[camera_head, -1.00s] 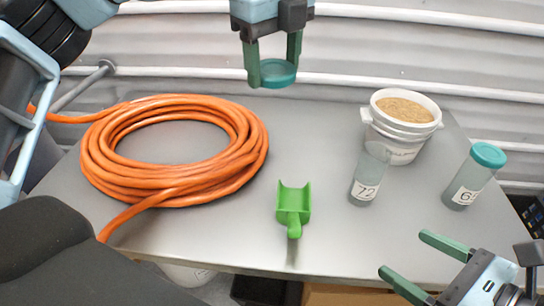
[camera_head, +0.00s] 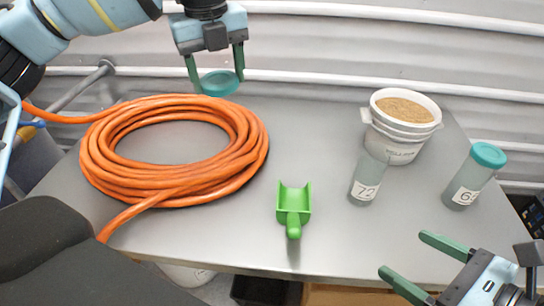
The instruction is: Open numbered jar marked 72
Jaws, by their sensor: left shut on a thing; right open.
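The jar marked 72 (camera_head: 367,180) stands upright on the table, its top without a lid. My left gripper (camera_head: 214,82) is shut on a teal lid (camera_head: 220,83) and holds it above the far part of the orange coil, well left of the jar. A second jar (camera_head: 472,177) with its teal lid on stands at the right; its label begins with 6 and the second digit is unclear. My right gripper (camera_head: 405,262) is open and empty at the lower right, in front of the jars.
A white bucket (camera_head: 399,151) of tan grains stands behind the jars. A green scoop (camera_head: 293,208) lies mid-table. A large orange hose coil (camera_head: 245,150) covers the left part. The grey table (camera_head: 325,225) is bare between scoop and jar 72.

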